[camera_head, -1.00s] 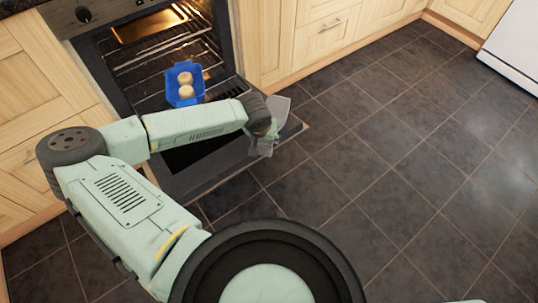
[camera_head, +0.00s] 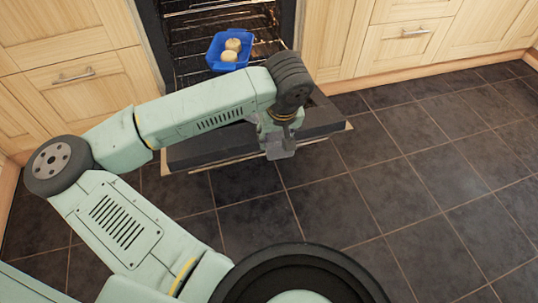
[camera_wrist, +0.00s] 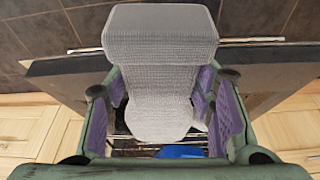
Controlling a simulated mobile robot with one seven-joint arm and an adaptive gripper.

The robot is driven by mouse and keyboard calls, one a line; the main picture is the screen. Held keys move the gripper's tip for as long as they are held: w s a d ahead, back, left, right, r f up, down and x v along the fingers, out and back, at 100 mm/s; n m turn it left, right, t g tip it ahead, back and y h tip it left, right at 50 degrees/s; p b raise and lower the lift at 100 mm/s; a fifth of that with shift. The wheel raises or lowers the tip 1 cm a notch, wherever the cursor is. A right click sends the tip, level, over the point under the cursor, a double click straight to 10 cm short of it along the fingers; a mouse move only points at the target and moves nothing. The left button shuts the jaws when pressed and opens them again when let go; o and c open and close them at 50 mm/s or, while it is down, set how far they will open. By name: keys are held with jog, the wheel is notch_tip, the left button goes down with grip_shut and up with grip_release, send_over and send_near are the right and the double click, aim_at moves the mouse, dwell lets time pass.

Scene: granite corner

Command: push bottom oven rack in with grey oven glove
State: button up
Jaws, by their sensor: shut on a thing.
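My gripper (camera_head: 277,132) is shut on the grey oven glove (camera_head: 281,151), in front of the outer edge of the lowered oven door (camera_head: 212,146). In the wrist view the grey glove (camera_wrist: 160,78) sits between my purple-padded fingers (camera_wrist: 160,112) and hides much of what lies beyond. The oven (camera_head: 225,12) is open, with wire racks (camera_head: 190,52) inside. A blue container (camera_head: 214,50) with two round pale items stands at the oven's mouth, apart from my gripper. I cannot tell clearly which rack bears it.
Wooden cabinets stand on both sides of the oven, with a drawer handle (camera_head: 403,33) at right and another (camera_head: 75,75) at left. The dark tiled floor (camera_head: 420,170) is clear to the right and in front of the door.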

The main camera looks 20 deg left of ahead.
aim_at(257, 115)
jog(key=shift+s+a+f+n+b, duration=0.15)
jog(key=shift+s+a+n+b, duration=0.3)
jog(key=shift+s+a, duration=0.35)
jog(key=shift+w+a+f+p, duration=0.25)
jog(key=shift+w+a+f, duration=0.15)
jog(key=shift+w+a, duration=0.85)
jog(key=shift+w+a+f+p, duration=0.4)
jog(key=shift+w+a, duration=0.3)
jog(key=shift+w, duration=0.95)
jog(key=shift+w+a+f+p, duration=0.15)
jog(key=shift+w+a+f, duration=0.3)
jog(key=shift+w+a, duration=0.8)
jog(key=shift+w+d, duration=0.2)
jog(key=shift+d, duration=0.05)
jog(key=shift+w+a, duration=0.1)
jog(key=shift+w, duration=0.05)
jog(key=shift+w+a+b, duration=0.25)
jog(key=shift+w+a, duration=0.35)
jog(key=shift+w, duration=0.3)
jog(key=shift+w+a+b, duration=0.2)
jog(key=shift+w+a, duration=0.45)
jog(key=shift+w, duration=0.3)
jog(key=shift+w+a+b, duration=0.25)
jog(key=shift+w+a, duration=0.35)
jog(key=shift+w, duration=0.4)
